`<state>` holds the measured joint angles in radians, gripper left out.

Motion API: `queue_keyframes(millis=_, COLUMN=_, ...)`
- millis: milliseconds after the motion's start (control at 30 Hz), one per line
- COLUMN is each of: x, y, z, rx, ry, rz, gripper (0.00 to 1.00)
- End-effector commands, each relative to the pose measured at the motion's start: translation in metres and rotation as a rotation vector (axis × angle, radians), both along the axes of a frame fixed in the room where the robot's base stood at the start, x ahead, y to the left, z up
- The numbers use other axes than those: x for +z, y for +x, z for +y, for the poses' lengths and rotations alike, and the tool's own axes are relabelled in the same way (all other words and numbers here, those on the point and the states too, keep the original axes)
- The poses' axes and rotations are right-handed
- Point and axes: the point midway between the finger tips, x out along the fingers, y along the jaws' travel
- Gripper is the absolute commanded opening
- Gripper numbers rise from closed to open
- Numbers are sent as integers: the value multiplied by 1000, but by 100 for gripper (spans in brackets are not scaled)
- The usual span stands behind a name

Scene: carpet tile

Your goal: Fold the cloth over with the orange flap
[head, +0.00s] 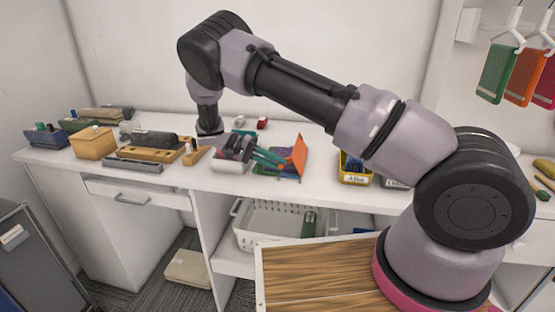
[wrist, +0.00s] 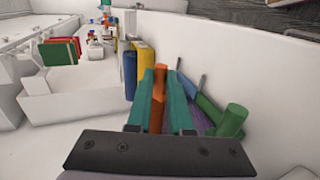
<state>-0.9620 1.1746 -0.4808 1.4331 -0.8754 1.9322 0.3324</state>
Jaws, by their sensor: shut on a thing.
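The orange flap (head: 299,154) stands up at a slant on the bench, to the right of my gripper in the head view. Dark and green parts of the cloth (head: 268,171) lie beneath it, partly hidden by my fingers. My gripper (head: 286,168) has teal fingers and reaches to the flap's lower part. In the wrist view, a narrow orange strip of the flap (wrist: 158,92) sits between the two teal fingers of my gripper (wrist: 160,75), which is shut on it. The cloth's full outline is hidden.
On the white bench (head: 215,181), a wooden box (head: 94,143) and several tools lie to the left. A yellow labelled bin (head: 355,170) stands to the right. A white basket (head: 275,224) is on the shelf below. Coloured cloths hang at the upper right.

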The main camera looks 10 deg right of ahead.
Motion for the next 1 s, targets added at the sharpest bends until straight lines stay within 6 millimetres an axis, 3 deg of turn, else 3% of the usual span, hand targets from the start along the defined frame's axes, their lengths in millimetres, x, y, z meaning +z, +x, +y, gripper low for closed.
queue_keyframes(millis=733, x=-12, y=-2, z=1, rx=-1, ry=1, rz=10, gripper=0)
queue_keyframes(millis=767, x=-12, y=-2, z=1, rx=-1, ry=1, rz=10, gripper=27)
queue_keyframes(millis=800, x=-13, y=-2, z=1, rx=-3, ry=1, rz=10, gripper=42)
queue_keyframes(millis=833, x=-12, y=-2, z=1, rx=-3, ry=0, rz=10, gripper=49)
queue_keyframes(millis=1000, x=-10, y=-1, z=1, rx=-2, ry=0, rz=6, gripper=49)
